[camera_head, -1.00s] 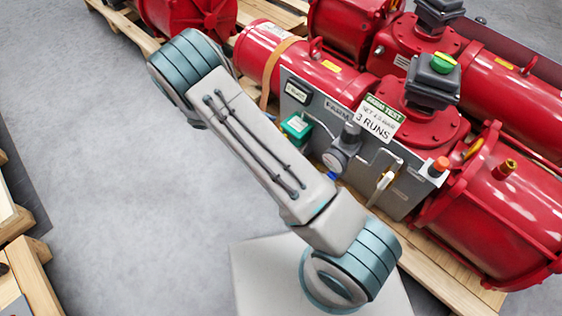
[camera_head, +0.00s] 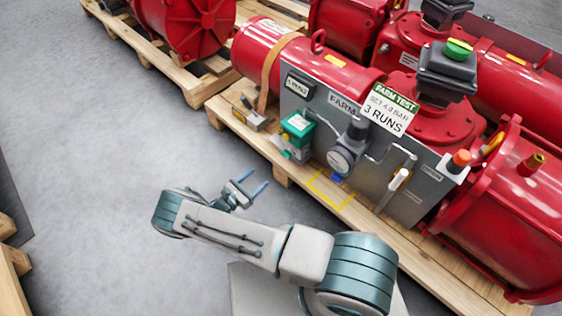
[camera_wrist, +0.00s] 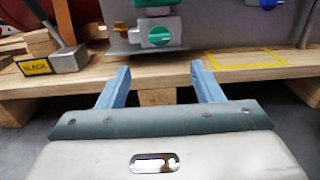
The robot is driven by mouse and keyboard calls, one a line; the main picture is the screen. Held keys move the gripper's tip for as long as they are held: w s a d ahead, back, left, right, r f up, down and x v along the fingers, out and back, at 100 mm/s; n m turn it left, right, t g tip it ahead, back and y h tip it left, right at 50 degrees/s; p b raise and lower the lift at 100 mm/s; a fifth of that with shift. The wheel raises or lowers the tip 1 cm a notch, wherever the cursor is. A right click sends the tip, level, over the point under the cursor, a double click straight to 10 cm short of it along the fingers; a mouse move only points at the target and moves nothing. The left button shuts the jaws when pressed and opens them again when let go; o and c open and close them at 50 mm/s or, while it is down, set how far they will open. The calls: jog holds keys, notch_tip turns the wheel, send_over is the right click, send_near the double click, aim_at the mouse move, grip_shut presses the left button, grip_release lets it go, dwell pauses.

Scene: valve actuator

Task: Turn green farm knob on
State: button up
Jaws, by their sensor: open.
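The grey FARM panel (camera_head: 325,117) stands on the front of a red actuator. A green box (camera_head: 298,127) is mounted at its left side, with a small green knob (camera_head: 287,154) low beneath it. In the wrist view the green knob (camera_wrist: 159,37) sits on a grey valve block, its bar looking roughly horizontal. My gripper (camera_head: 260,178) is open and empty, in front of and below the panel, apart from the knob. In the wrist view its blue fingers (camera_wrist: 161,68) point toward the pallet edge below the knob.
A wooden pallet (camera_head: 367,215) runs beneath the panel, with a yellow outlined square (camera_head: 330,190) on it. A gauge (camera_head: 341,160) and a white-handled valve (camera_head: 398,180) are right of the knob. A SLACK-labelled block (camera_wrist: 68,58) is to the left.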

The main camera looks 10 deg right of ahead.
aim_at(285, 156)
jog(key=b+x, duration=0.2)
jog(key=x, duration=1.1)
jog(key=shift+w+d+b, duration=0.2)
jog(key=shift+d+b, duration=0.1)
jog(key=shift+b, duration=0.1)
jog(key=c, duration=1)
